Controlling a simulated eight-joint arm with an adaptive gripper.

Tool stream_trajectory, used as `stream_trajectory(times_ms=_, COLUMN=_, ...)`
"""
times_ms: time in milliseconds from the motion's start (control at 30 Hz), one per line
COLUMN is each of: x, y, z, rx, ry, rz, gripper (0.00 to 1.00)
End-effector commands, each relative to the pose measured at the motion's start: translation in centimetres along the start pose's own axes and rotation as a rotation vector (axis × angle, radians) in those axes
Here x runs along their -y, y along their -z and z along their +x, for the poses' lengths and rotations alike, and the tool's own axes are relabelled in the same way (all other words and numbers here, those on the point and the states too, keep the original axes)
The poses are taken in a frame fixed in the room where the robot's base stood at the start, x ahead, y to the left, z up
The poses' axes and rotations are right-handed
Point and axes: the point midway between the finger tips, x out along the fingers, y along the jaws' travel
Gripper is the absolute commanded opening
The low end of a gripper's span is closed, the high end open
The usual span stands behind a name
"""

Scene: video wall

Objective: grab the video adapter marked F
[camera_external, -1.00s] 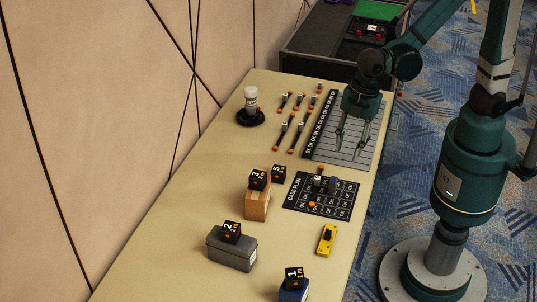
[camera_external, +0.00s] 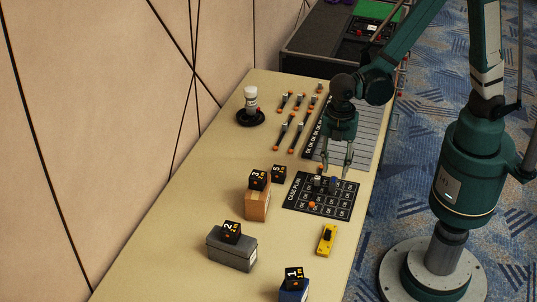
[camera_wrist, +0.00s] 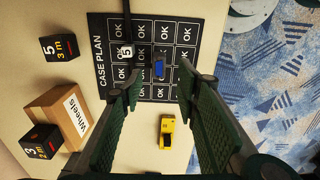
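My gripper (camera_external: 337,168) is open and empty, pointing down above the far edge of the black case plan board (camera_external: 340,208). In the wrist view its two fingers (camera_wrist: 160,80) stand wide apart. A small blue piece (camera_wrist: 158,67) lies on the board, between the fingertips in that picture. It also shows in the external view (camera_external: 333,185). Left of it is a small piece with a white label (camera_wrist: 126,51), also seen in the external view (camera_external: 317,181); its mark is too small to read surely. I cannot make out an F on any piece.
A yellow device (camera_external: 326,239) lies near the board. Numbered black cubes top a cardboard box (camera_external: 257,206), a grey case (camera_external: 231,252) and a blue block (camera_external: 294,292). Cube 5 (camera_external: 279,173) stands alone.

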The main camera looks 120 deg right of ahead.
Motion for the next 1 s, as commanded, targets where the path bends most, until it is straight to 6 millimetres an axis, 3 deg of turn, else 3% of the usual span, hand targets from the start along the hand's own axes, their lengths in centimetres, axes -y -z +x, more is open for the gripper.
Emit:
stream_trajectory(times_ms=233, x=0.0, y=0.0, z=0.3, rx=0.000, ry=0.000, rz=0.000, gripper=0.32)
stream_trajectory(times_ms=600, x=0.0, y=0.0, z=2.5, rx=0.000, ry=-0.001, rz=0.001, gripper=0.32)
stream_trajectory(times_ms=1000, x=0.0, y=0.0, z=2.7, rx=0.000, ry=0.000, rz=0.001, gripper=0.32)
